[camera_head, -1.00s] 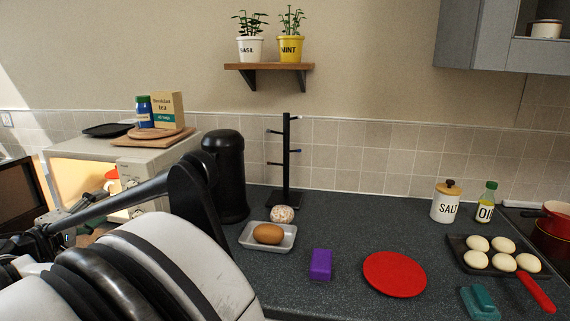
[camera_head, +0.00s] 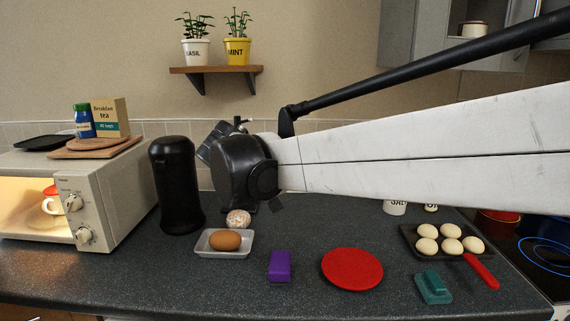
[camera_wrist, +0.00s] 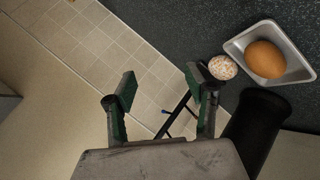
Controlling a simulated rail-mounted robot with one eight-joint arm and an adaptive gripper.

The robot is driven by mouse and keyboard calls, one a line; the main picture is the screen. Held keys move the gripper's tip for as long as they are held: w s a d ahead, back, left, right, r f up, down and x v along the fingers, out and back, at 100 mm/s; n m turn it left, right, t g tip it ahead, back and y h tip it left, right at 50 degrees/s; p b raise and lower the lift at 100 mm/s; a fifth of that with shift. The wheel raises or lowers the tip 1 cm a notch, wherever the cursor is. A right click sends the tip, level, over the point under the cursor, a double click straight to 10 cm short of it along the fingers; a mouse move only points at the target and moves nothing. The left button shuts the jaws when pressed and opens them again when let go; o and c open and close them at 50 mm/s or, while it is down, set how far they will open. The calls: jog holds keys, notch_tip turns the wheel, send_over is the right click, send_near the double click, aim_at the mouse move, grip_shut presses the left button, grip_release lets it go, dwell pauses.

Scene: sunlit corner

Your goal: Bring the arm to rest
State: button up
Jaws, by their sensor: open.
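My gripper (camera_wrist: 162,92) shows in the wrist view with its two fingers spread apart and nothing between them. In the head view my arm reaches in from the right edge, above the counter. Its end is beside the black canister (camera_head: 177,185), above a speckled ball-like item (camera_head: 238,218) and a white tray (camera_head: 203,247) holding a brown egg (camera_head: 225,240). The fingers are mostly hidden there. In the wrist view the tray (camera_wrist: 297,38), the egg (camera_wrist: 265,59) and the speckled item (camera_wrist: 222,67) are at the upper right.
A microwave (camera_head: 120,200) stands open at left. A purple block (camera_head: 280,266), red plate (camera_head: 352,269), teal item (camera_head: 433,287) and dark pan (camera_head: 410,231) with several pale round items lie on the counter (camera_head: 320,302). A shelf (camera_head: 217,69) with two plants is above.

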jog(key=s+d+f+m+g+y, duration=0.2)
jog(key=s+d+f+m, duration=0.1)
jog(key=s+d, duration=1.2)
jog(key=s+d+f+m, duration=0.1)
jog(key=s+d+f, duration=0.1)
jog(key=s, duration=0.3)
jog(key=s+d+f+m+y, duration=0.1)
jog(key=s+d+f+m, duration=0.1)
jog(key=s, duration=0.3)
jog(key=s+d+f+m+y, duration=0.1)
jog(key=s+d+f, duration=0.2)
jog(key=s+f, duration=0.1)
jog(key=shift+s+f+p, duration=0.3)
jog(key=shift+s+p, duration=0.1)
jog(key=shift+s, duration=0.25)
